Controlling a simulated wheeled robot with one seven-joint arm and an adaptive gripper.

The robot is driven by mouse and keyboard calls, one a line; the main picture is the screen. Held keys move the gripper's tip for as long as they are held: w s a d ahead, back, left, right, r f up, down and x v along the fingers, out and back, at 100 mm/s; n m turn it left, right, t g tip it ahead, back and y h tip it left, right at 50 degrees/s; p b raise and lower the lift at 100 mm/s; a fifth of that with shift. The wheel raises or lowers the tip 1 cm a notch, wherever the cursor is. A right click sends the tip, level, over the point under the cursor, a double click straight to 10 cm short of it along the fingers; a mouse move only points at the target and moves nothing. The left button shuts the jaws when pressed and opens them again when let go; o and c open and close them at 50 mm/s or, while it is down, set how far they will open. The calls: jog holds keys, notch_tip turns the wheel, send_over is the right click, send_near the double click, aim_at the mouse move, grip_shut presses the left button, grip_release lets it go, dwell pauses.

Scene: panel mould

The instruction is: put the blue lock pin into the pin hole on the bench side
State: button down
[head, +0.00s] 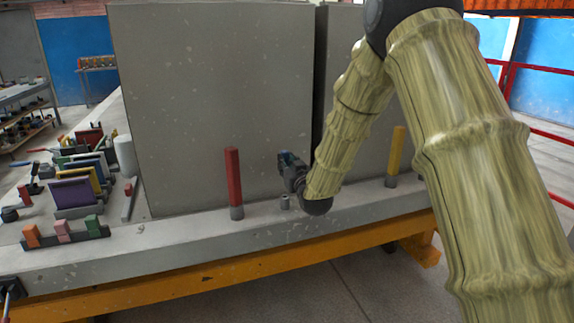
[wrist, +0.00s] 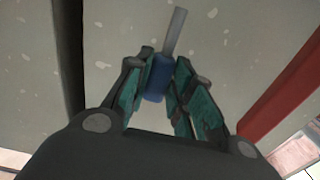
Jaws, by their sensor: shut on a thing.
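My gripper (head: 290,165) is shut on the blue lock pin (wrist: 158,78). In the wrist view, the blue part sits between the teal finger pads of my gripper (wrist: 160,85), and a grey shaft extends from it toward the top, tilted slightly right. In the head view the pin is too small and dark to make out clearly. A short grey socket (head: 285,202), apparently the pin hole, stands on the bench edge just below my gripper. The gripper is above it and apart from it. Whether the pin lines up with the hole cannot be told.
A red post (head: 233,176) stands left of my gripper, and also shows in the wrist view (wrist: 285,95). A yellow post (head: 395,152) stands to the right. Tall grey panels (head: 215,100) rise close behind. Blocks and racks (head: 75,190) crowd the bench's left end.

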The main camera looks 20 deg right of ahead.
jog(key=shift+f+b, duration=1.6)
jog(key=shift+f, duration=1.3)
jog(key=shift+f+b, duration=1.7)
jog(key=shift+f, duration=1.1)
jog(key=c, duration=1.2)
grip_release()
jog(key=shift+o, duration=0.2)
jog(key=shift+s, duration=0.1)
jog(key=s, duration=1.1)
jog(key=shift+s+d, duration=0.2)
jog(key=shift+s, duration=0.2)
jog(key=shift+f, duration=0.1)
